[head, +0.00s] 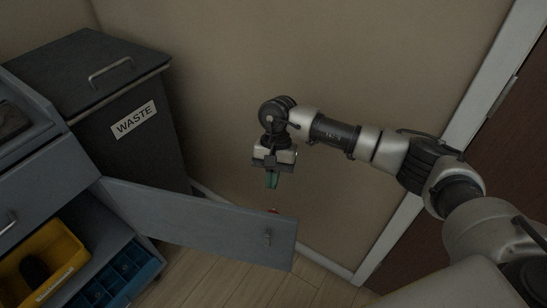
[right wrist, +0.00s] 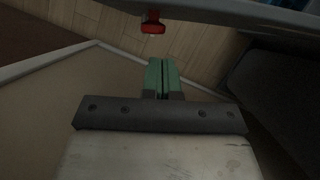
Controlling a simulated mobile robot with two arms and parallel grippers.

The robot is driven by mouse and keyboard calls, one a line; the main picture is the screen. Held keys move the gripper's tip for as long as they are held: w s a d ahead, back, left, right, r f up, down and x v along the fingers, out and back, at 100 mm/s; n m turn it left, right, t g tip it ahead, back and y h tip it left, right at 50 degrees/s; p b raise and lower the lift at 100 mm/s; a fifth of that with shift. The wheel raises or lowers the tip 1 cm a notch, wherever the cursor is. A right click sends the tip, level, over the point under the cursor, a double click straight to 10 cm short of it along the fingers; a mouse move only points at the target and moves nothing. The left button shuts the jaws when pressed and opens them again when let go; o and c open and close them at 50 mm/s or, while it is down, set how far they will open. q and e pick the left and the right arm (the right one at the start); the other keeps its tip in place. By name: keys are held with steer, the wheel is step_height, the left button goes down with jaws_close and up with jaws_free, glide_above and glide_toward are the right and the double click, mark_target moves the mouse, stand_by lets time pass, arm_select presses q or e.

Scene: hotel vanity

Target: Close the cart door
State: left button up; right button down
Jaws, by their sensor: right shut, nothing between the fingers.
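The cart door (head: 200,222) is a grey-blue panel standing wide open, swung out to the right from the cart (head: 28,190). In the right wrist view the door (right wrist: 230,14) crosses the top as a dark edge. My right gripper (head: 271,180) hangs above and behind the door, on the wall side, apart from it. Its green fingers (right wrist: 162,78) are shut and empty. My left gripper is not in view.
A dark waste bin (head: 135,125) stands behind the cart. A yellow bin (head: 45,262) and a blue tray (head: 112,275) sit inside the cart. A red item (right wrist: 153,24) shows near the door. The beige wall (head: 350,60) is behind my right arm; wood floor (head: 225,285) is clear.

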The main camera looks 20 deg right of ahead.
steer(key=s+a, duration=0.1)
steer(key=s, duration=0.1)
steer(key=s+a+f+p, duration=0.1)
steer(key=s, duration=0.1)
steer(key=shift+a+f, duration=0.15)
steer(key=shift+a, duration=0.05)
steer(key=shift+s+a+f, duration=0.1)
